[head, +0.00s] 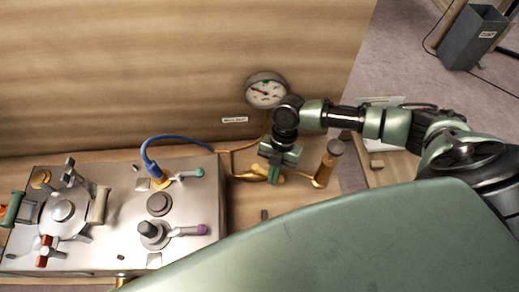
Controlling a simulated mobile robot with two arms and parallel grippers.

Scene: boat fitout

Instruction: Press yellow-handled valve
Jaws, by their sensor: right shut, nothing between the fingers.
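My right gripper (275,174) is shut and empty. It points down over the bench by the wooden back panel, below the round gauge. A yellow piece (261,169), which looks like the yellow-handled valve, shows on both sides of the fingertips. The gripper covers its middle. The fingertips are at or just above it; I cannot tell whether they touch. My left gripper is not in view.
A metal panel (120,235) with a multi-handled wheel, levers and a blue hose (146,150) lies left. A gauge (266,90) is on the back panel. A brass cylinder (326,164) stands right of the gripper. A grey bin (472,38) is far right.

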